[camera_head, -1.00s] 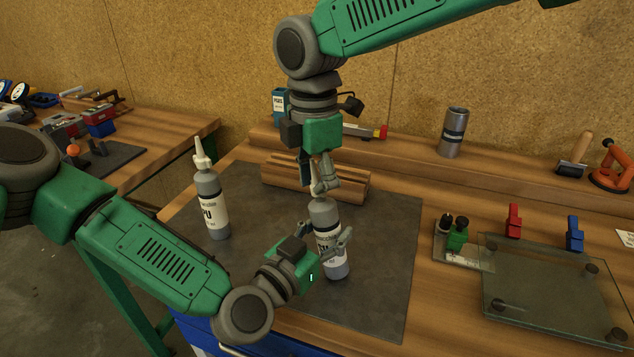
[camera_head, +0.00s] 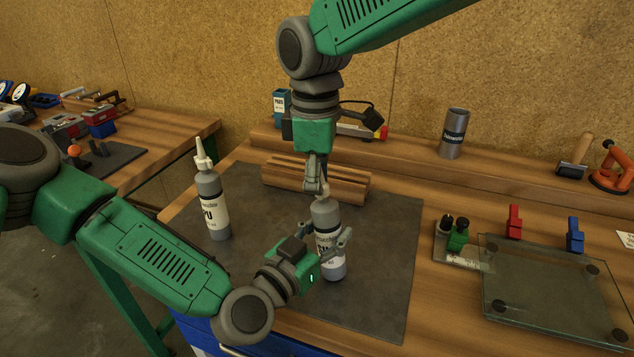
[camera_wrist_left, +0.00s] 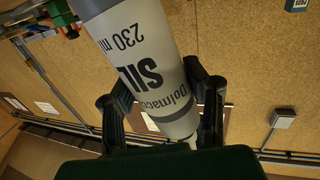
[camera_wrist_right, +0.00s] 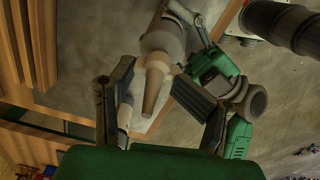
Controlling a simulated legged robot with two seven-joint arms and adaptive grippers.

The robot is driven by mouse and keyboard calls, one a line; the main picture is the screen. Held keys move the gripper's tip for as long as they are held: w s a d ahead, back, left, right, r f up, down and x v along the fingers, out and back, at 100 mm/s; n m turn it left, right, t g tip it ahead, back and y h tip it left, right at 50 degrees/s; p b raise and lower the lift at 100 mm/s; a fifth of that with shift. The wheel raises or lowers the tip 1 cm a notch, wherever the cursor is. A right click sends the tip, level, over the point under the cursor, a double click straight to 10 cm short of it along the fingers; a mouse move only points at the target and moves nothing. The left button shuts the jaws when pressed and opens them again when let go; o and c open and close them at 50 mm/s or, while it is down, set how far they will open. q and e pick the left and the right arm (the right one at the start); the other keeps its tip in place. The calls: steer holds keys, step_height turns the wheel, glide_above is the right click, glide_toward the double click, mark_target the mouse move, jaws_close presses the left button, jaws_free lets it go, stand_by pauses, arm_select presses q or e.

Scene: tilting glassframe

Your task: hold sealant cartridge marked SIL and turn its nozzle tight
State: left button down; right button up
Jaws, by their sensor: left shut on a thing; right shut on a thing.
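The grey sealant cartridge marked SIL (camera_head: 328,217) stands upright on the dark mat (camera_head: 385,262) in the head view. My left gripper (camera_head: 325,240) is shut around its body from the front. The left wrist view shows the cartridge (camera_wrist_left: 140,62) with its SIL print between the fingers. My right gripper (camera_head: 318,187) points straight down over the cartridge top and is shut on the nozzle. In the head view its fingers hide most of the nozzle; the right wrist view shows the tapered nozzle (camera_wrist_right: 156,88) between the fingers, above the cartridge shoulder.
A second cartridge marked PU (camera_head: 212,206), with a white nozzle, stands left on the mat. A grooved wooden block (camera_head: 345,184) lies behind. A glass pane (camera_head: 550,285) with dark knobs and red and blue clamps lies right. A grey can (camera_head: 453,135) stands on the back ledge.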

steer(key=shift+s+f, duration=0.15)
steer(key=shift+f, duration=0.15)
steer(key=o, duration=1)
steer(key=shift+r, duration=0.1)
steer(key=shift+a+r, duration=0.1)
steer(key=shift+r, duration=0.45)
step_height(320, 180, up, 11)
steer(key=shift+w+a+f, duration=0.15)
steer(key=shift+w, duration=0.1)
